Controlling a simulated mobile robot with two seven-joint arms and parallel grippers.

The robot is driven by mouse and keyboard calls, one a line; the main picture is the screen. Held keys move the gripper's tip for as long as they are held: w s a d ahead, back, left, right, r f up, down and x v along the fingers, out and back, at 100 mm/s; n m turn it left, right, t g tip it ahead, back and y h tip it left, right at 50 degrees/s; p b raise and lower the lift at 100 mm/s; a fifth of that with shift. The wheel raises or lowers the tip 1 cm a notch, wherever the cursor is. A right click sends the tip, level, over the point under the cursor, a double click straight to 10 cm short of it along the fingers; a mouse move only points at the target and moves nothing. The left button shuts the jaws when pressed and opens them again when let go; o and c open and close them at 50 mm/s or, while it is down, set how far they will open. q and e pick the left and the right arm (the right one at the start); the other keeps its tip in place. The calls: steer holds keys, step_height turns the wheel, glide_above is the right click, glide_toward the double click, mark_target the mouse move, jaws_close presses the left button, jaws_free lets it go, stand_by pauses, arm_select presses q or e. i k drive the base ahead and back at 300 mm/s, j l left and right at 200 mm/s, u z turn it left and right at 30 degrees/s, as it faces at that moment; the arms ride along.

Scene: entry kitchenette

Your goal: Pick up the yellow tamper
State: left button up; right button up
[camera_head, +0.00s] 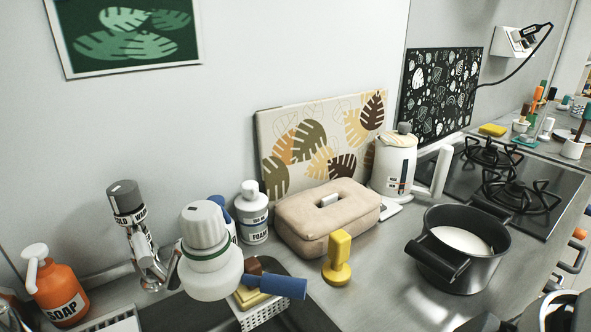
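The yellow tamper (338,257) stands upright on the grey counter, with its round base down and its handle up. It is just in front of the beige box with rounded edges (300,232) and left of the black pot (466,272). Nothing holds it. My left gripper does not show. A white and black rounded part at the lower right corner, with a dark piece beside it, may be my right arm. No fingertips can be made out there, and it is well apart from the tamper.
A white bottle with a grey cap (208,285), a blue-handled item (285,287) and a white basket (262,312) crowd the tamper's left. A white kettle (393,168) stands behind. Counter between tamper and pot is clear. A gas hob (560,190) lies right.

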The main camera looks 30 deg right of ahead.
mark_target(335, 272)
steer(key=z, duration=1.2)
steer(key=k+j+u, duration=0.25)
steer(key=u, duration=0.15)
steer(key=k+j+u, duration=0.4)
steer(key=i+l+u, duration=0.2)
steer(key=l+u, duration=0.2)
steer(key=l, duration=0.25)
steer(key=l+u, duration=0.35)
steer(key=l, duration=0.35)
steer(key=l+u, duration=0.4)
steer(key=l, duration=0.3)
steer(key=l+u, duration=0.35)
steer(key=l, duration=0.4)
